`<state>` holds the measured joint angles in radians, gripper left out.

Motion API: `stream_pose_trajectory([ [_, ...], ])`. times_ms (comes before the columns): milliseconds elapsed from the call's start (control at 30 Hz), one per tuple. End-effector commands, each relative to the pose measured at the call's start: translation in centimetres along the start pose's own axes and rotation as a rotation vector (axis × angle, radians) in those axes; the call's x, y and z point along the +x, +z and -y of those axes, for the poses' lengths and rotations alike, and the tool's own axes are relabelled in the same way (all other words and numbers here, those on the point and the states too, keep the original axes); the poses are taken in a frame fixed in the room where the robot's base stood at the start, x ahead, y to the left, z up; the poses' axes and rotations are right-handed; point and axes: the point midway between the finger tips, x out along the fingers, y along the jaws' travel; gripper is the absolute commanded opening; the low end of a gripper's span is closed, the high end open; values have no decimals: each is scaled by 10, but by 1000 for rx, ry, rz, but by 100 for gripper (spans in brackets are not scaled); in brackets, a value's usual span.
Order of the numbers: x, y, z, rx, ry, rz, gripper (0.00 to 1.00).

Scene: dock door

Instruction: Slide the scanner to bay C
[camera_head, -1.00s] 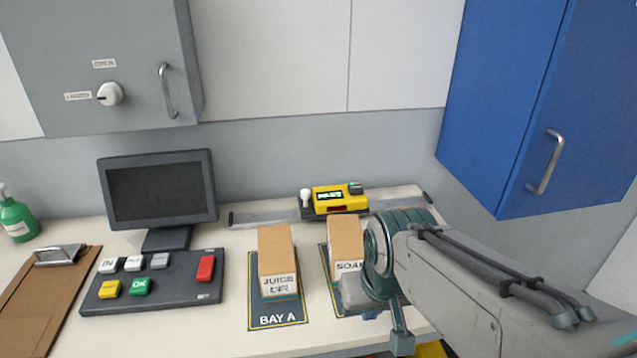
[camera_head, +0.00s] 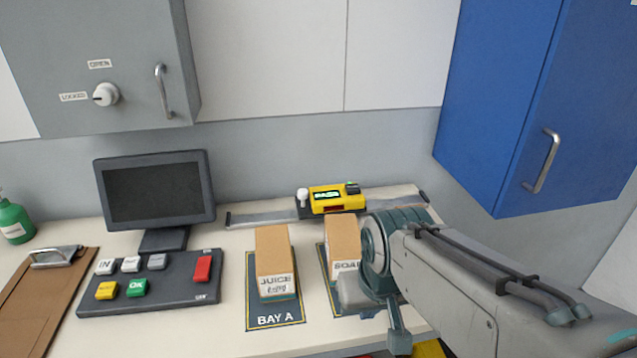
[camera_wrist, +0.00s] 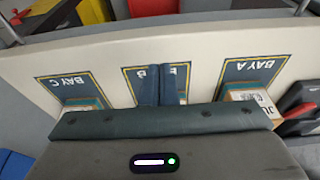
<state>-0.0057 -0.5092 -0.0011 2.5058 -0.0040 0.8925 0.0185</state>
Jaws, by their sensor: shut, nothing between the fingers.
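The scanner (camera_head: 338,199) is a yellow unit with a lit display, sitting on a grey rail (camera_head: 262,216) along the back of the counter. A white knob (camera_head: 302,197) stands at its left end. The scanner is behind the bay B box, right of the rail's middle. In the wrist view, my gripper (camera_wrist: 160,72) is shut and empty, its two fingers together over the bay B mat. Bay C (camera_wrist: 68,83) shows at the left of that view. In the head view my arm hides bay C. The scanner is not in the wrist view.
Boxes stand on the bay A mat (camera_head: 258,314) and in the middle bay: a juice box (camera_head: 274,264) and a soap box (camera_head: 342,246). A monitor (camera_head: 156,190), button panel (camera_head: 170,290) and clipboard (camera_head: 30,300) are left. A blue cabinet (camera_head: 490,110) overhangs the right.

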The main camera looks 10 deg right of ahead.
Motion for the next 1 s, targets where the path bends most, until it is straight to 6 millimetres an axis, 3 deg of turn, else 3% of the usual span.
stream_pose_trajectory([
  [433,0,0,0,0,0,0,0],
  [467,0,0,0,0,0,0,3],
  [567,-2,-4,0,-8,-1,1,31],
  [667,-12,-22,2,-53,-8,7,31],
  [767,-26,-54,6,-147,-25,20,31],
  [1000,-56,-156,14,-461,-114,39,31],
])
